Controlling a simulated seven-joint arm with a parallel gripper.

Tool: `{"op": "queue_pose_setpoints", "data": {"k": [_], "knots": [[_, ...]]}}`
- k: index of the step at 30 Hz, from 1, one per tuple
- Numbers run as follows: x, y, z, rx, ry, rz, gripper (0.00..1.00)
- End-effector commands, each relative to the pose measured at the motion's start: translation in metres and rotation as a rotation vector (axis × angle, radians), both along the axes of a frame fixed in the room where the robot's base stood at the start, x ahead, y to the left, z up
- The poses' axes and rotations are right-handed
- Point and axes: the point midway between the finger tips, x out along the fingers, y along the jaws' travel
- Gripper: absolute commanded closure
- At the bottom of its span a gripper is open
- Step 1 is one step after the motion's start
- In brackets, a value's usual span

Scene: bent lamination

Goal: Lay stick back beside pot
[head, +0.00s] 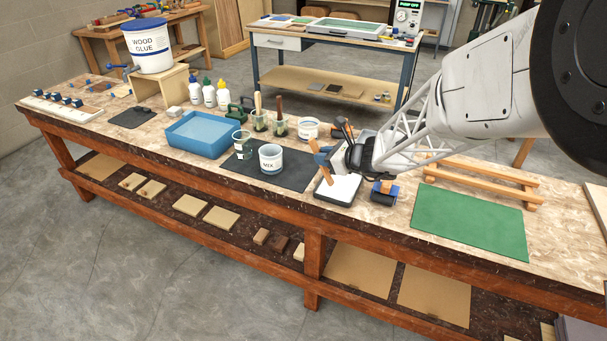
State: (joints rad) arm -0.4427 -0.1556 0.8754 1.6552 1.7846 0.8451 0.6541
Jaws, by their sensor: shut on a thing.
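The white pot marked MIX (270,158) stands upright on a dark mat (297,177) on the bench. My gripper (332,157) is to the right of the pot, over a dark-edged tray with a white surface (343,187). It is shut on a light wooden stick (325,172), which is tilted, with its lower end close to the tray. I cannot tell whether the stick touches the tray. My arm's dark wrist partly hides the grip and the area behind it.
A blue basin (199,134), cups with tools (279,124) and a white tub (307,128) stand left and behind. A blue roller (384,192), a green mat (470,220) and a wooden rack (480,178) lie right. Bare mat shows around the pot.

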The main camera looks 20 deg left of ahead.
Motion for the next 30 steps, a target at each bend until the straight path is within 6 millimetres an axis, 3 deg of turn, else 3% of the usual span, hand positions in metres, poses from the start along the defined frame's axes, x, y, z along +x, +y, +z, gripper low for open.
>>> {"op": "queue_pose_setpoints", "data": {"k": [4,10,23,30], "knots": [[-0.026,0.022,-0.006,0.003,0.006,0.081,1.0],[-0.042,0.033,-0.008,0.006,0.008,0.129,1.0],[-0.043,0.035,-0.009,0.006,0.008,0.134,1.0],[-0.032,0.044,-0.011,0.005,0.008,0.135,1.0]]}}
